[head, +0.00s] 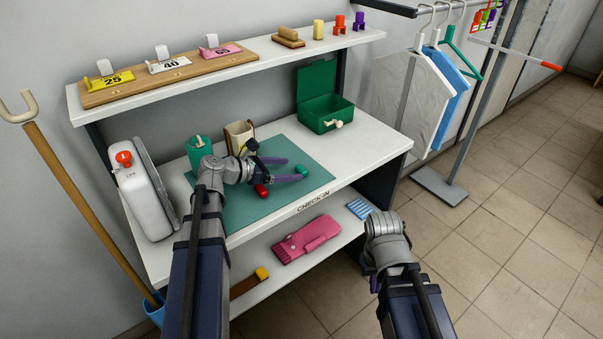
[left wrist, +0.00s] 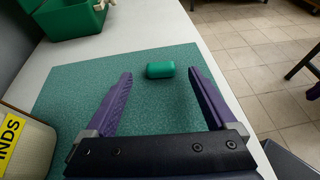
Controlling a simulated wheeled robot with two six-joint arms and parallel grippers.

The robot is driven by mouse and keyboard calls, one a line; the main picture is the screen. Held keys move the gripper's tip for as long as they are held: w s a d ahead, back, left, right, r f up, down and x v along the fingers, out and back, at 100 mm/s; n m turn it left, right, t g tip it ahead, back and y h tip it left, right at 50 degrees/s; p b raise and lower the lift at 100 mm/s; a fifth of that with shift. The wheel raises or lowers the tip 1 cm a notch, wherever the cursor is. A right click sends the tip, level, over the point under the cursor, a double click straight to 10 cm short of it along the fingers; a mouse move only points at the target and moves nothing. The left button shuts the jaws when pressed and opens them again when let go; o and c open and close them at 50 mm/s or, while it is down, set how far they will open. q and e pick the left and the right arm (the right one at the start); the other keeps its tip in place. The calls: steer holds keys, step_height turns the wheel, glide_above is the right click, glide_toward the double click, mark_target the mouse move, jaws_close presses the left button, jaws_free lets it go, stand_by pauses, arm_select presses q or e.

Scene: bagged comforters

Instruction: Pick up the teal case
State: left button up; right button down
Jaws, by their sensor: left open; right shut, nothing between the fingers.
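A small rounded teal-green case (head: 301,168) lies on the teal mat (head: 232,213) on the table. In the left wrist view the case (left wrist: 160,70) is ahead, between the lines of the two fingers and around the level of their tips. My left gripper (head: 293,170) is open, with its purple fingers low over the mat and pointing at the case; it also shows in the left wrist view (left wrist: 160,76). Nothing is between the fingers farther back.
A green open box (head: 325,118) stands behind the case. A teal canister (head: 198,150), a beige holder (head: 240,136) and a red item (head: 262,190) are near my left arm. A white appliance (head: 143,195) stands left. A lower shelf holds a pink item (head: 306,238).

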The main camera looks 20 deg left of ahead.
mark_target(299, 169)
arm_select(q)
steer(key=b+x, duration=0.1)
steer(key=x, duration=0.2)
steer(key=shift+d+f, duration=0.1)
steer(key=shift+f, duration=0.05)
steer(key=c, duration=1.4)
step_height(299, 169, up, 10)
steer(key=p, duration=1)
